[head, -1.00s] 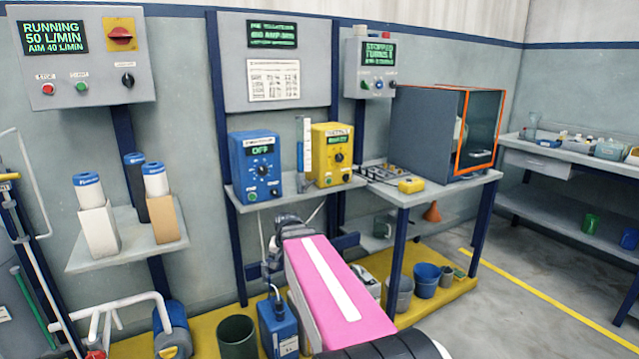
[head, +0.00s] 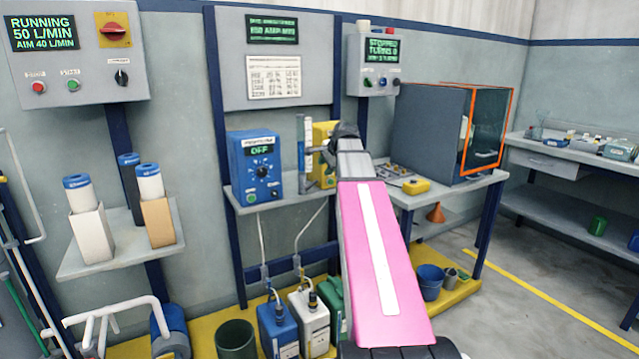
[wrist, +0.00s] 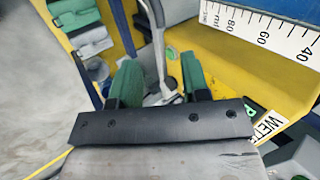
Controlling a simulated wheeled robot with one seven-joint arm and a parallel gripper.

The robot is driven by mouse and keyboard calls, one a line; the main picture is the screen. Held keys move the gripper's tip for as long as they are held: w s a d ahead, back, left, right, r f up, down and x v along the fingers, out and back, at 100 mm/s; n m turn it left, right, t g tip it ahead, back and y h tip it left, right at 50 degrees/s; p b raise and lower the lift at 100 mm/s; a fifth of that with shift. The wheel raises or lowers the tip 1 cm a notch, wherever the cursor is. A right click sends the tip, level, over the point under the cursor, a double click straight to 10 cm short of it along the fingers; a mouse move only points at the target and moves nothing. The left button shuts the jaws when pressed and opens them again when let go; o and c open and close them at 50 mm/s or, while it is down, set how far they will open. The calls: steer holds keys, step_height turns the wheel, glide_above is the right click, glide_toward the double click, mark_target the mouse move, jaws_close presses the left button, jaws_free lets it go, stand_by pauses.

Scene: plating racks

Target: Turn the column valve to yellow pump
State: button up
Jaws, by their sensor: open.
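The clear graduated column (head: 302,150) stands between the blue pump (head: 262,185), whose display reads OFF, and the yellow pump (head: 322,132). The column's white scale (wrist: 265,25) is at the upper right. The valve's setting cannot be made out.
A shelf (head: 235,200) carries the pumps. Blue and white jugs (head: 310,325) stand below on the yellow platform.

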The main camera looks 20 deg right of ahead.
mark_target(317, 181)
steer(key=x, duration=1)
steer(key=shift+w+a+f, duration=0.1)
steer(key=shift+f, duration=0.25)
jaws_close()
